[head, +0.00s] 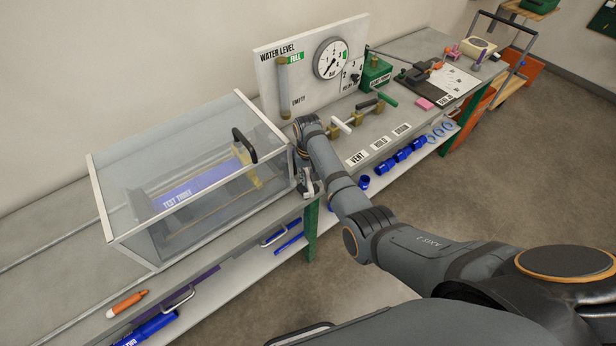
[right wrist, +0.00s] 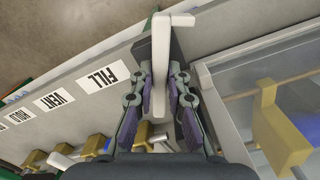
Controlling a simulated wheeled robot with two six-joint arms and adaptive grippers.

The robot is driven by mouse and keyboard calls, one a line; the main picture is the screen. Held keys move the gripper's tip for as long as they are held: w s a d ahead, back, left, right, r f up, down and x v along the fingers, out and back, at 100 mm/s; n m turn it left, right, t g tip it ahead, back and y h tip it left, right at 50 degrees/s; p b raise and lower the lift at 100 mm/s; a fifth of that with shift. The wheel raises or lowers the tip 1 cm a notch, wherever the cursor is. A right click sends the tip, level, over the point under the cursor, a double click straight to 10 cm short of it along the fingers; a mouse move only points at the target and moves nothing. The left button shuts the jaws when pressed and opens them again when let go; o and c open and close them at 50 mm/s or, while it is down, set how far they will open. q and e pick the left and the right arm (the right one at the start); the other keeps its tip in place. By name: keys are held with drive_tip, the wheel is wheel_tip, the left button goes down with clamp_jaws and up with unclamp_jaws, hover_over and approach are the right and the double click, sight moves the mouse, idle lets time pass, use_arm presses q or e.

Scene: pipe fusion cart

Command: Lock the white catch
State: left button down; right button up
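The white catch (right wrist: 161,60) is a pale lever with a short crosspiece at its top, beside the tank wall in the right wrist view. In the head view, my right gripper (head: 309,187) is at the near right corner of the clear tank (head: 200,215), partly hidden by my arm. In the right wrist view, the fingers of my right gripper (right wrist: 161,75) stand on both sides of the lever, close to it. I cannot tell whether both pads press on it. The tank's clear lid (head: 180,140) looks down, with a black handle (head: 243,146). My left gripper is not in view.
A gauge panel (head: 300,75) and white, black and green valve handles (head: 340,124) stand right of the tank. FILL, VENT and HOLD labels line the bench edge. Blue fittings (head: 402,154) lie on the lower shelf. An orange-and-white tool (head: 128,303) lies at lower left.

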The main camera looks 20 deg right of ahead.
clamp_jaws()
drive_tip(key=m+p, duration=0.2)
drive_tip(key=m, duration=0.1)
drive_tip(key=shift+r, duration=0.15)
drive_tip(key=m+p, duration=0.1)
drive_tip(key=m, duration=0.3)
drive_tip(key=shift+p, duration=0.35)
drive_tip(key=m, duration=0.5)
drive_tip(key=shift+m, duration=0.4)
drive_tip(key=o, duration=0.8)
unclamp_jaws()
